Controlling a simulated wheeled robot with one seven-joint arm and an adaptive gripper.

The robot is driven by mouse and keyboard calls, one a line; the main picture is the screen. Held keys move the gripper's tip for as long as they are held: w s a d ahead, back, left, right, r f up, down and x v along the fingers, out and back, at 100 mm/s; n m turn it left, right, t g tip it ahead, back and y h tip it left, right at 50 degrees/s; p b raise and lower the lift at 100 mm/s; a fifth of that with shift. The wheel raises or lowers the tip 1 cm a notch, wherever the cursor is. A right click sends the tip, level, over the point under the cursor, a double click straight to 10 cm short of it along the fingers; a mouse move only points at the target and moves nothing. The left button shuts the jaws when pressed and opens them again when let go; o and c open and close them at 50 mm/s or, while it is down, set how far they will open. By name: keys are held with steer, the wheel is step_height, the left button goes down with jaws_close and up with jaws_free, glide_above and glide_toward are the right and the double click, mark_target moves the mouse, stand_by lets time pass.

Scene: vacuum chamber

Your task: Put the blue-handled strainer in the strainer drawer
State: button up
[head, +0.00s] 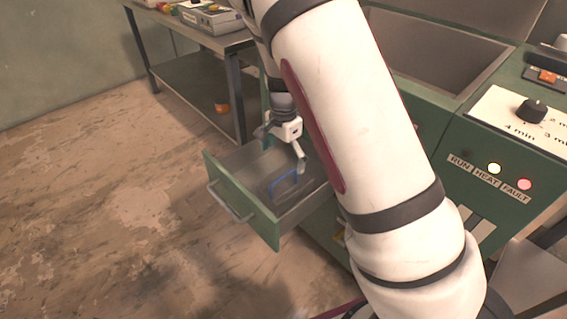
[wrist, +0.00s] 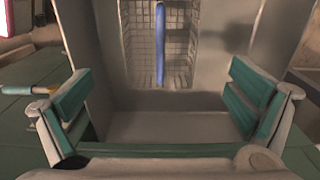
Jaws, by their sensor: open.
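The strainer's blue handle (head: 284,182) shows inside the pulled-out drawer (head: 238,203), which has a green front and grey metal inside. In the wrist view the blue handle (wrist: 160,45) stands upright in the picture, in front of wire mesh (wrist: 137,45) between grey walls. My gripper (head: 283,150) is over the drawer, above the blue handle and apart from it. Its green-padded fingers (wrist: 160,92) are spread wide with nothing between them. In the head view most of the strainer's mesh is hidden or too small to make out.
My arm hides part of the green machine (head: 450,140) and the drawer's right end. The machine has an open basin (head: 430,50) and a dial (head: 532,110). A metal table (head: 190,75) stands behind. Floor left of the drawer is clear.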

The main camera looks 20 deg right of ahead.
steer(key=shift+s+a+r, duration=0.1)
steer(key=shift+r, duration=0.55)
steer(key=s+a+r+n+y, duration=0.35)
steer(key=s+r+n, duration=0.35)
steer(key=s+r, duration=1.15)
steer(key=s+d+r+n+h, duration=0.1)
steer(key=s+n, duration=0.2)
steer(key=s, duration=0.7)
steer(key=s+d+r+n+h, duration=0.1)
steer(key=s+r+n+h, duration=0.1)
steer(key=s, duration=0.8)
steer(key=shift+r+n, duration=0.25)
steer(key=shift+n, duration=0.45)
steer(key=shift+w+d+h, duration=0.1)
steer(key=shift+h, duration=0.15)
